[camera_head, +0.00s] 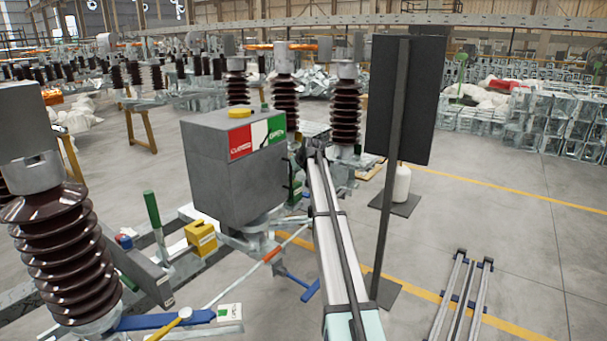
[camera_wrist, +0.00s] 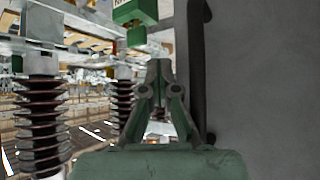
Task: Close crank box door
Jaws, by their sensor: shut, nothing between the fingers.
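The crank box is a grey box (camera_head: 215,175) with red, white and green labels on its upper right face, left of centre in the head view. I cannot tell its door's position there. In the wrist view a large flat grey surface (camera_wrist: 265,90) with a dark strip along its left edge fills the right side. It looks like the box or its door, but I cannot tell which. My gripper (camera_wrist: 159,64) is shut and empty, just left of this surface. I cannot tell whether they touch. In the head view my arm reaches to the box's right side, where the gripper is hard to make out.
A dark panel on a post (camera_head: 405,100) stands close to the right of my arm. Brown ribbed insulators (camera_head: 345,115) stand behind the box, and another (camera_head: 68,255) is at front left. A green block (camera_wrist: 135,12) hangs near the gripper. Floor at right is mostly open.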

